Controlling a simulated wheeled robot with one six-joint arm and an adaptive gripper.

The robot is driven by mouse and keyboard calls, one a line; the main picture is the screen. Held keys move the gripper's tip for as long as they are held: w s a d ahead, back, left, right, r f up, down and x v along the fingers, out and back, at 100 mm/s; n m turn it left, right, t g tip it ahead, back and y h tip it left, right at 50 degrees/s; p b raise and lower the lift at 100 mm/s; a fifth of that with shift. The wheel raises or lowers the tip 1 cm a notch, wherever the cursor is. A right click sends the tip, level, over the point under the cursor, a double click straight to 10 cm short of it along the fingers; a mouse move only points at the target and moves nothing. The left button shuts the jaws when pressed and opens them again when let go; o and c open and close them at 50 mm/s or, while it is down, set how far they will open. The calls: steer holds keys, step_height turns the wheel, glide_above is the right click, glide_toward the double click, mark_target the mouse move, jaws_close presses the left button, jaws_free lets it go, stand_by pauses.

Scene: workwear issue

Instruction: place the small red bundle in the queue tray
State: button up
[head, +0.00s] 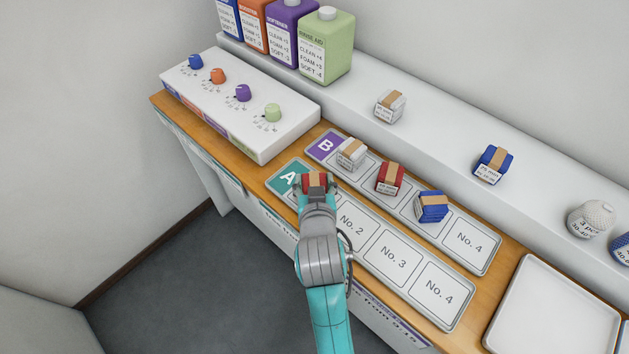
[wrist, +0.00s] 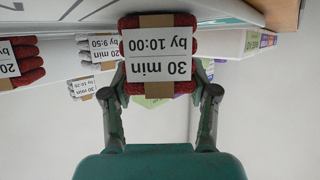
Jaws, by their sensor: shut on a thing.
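My gripper (head: 317,188) is shut on a small red bundle (head: 316,179) with a brown band. In the wrist view the bundle (wrist: 129,91) sits between both fingers, and its white label reads "30 min by 10:00". It is over the first-slot end of tray A (head: 385,287), beside the green A mark; whether it touches the tray cannot be told. My gripper hides most of slot No. 1. Slots No. 2, No. 3 and No. 4 show empty. Another red bundle (head: 390,178) lies in tray B (head: 490,262), between a white bundle (head: 351,153) and a blue bundle (head: 431,207).
Tray B's No. 4 slot is empty. A white dosing panel (head: 250,140) with coloured knobs stands to the left, below several bottles. A white bundle (head: 390,105) and a blue bundle (head: 493,164) sit on the back ledge. An empty white tray (head: 555,310) lies at right.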

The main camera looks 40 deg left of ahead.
steer(key=shift+f, duration=0.15)
steer(key=o, duration=1.2)
steer(key=shift+s+d+r, duration=0.15)
steer(key=shift+s+r, duration=0.05)
steer(key=v, duration=1.1)
steer(key=shift+s+d+r, duration=0.15)
steer(key=shift+s+r, duration=0.05)
